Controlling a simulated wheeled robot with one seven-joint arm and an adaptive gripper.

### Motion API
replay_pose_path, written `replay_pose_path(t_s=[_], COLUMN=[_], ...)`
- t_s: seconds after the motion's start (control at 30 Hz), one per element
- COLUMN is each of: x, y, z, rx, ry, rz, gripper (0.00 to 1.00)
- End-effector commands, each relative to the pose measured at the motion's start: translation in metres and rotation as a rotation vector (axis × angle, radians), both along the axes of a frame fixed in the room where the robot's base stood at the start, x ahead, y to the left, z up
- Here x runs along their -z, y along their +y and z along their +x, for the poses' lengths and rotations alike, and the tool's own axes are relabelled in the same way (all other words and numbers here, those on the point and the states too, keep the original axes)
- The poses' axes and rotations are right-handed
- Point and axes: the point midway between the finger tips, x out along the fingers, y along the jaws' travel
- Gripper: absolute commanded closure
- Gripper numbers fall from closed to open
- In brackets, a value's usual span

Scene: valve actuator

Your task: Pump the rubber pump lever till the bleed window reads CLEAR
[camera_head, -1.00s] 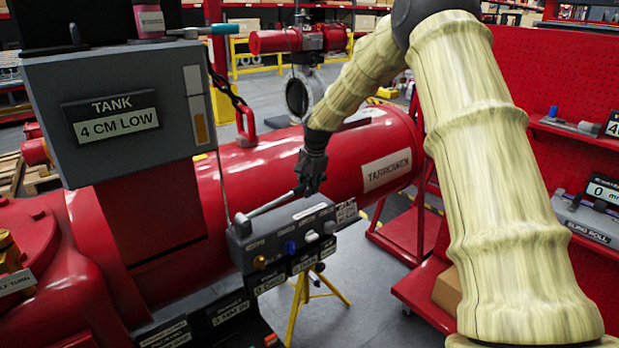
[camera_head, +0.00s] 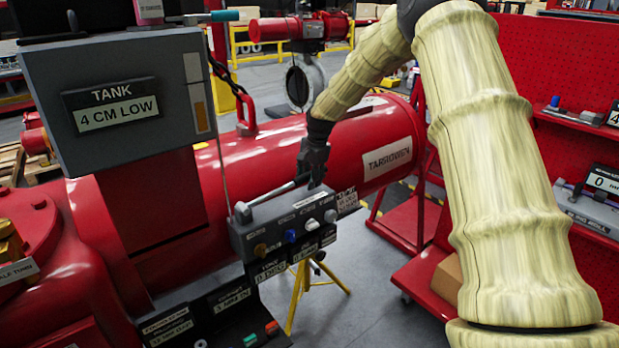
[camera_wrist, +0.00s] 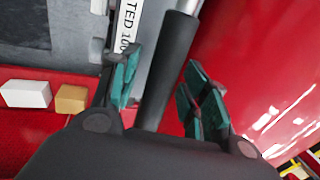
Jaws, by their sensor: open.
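The pump lever (camera_head: 272,195) is a grey bar above the grey control block (camera_head: 285,228); its outer end reaches my gripper (camera_head: 313,176). In the wrist view, the lever's dark rubber grip (camera_wrist: 172,68) runs between the two teal-padded fingers of my gripper (camera_wrist: 163,84). The fingers stand open, one on each side, with a visible gap to the grip on the right. Small display plates (camera_head: 270,270) hang below the block. Their text is too small to read surely, so I cannot tell what the bleed window reads.
A grey box with a display (camera_head: 118,108) reading "TANK 4 CM LOW" stands at left. The large red cylinder (camera_head: 260,150) lies behind the block. A red shelf rack (camera_head: 570,75) is at right, with grey floor (camera_head: 365,275) between.

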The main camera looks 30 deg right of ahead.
Motion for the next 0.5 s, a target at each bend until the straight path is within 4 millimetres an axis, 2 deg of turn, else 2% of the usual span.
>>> replay_pose_path(t_s=[0.17, 0.5], x=[-0.02, -0.079], y=[0.0, -0.003], z=[-0.004, -0.02], rx=[0.0, 0.0], ry=[-0.002, -0.002], rz=[0.0, -0.001], gripper=[0.54, 0.54])
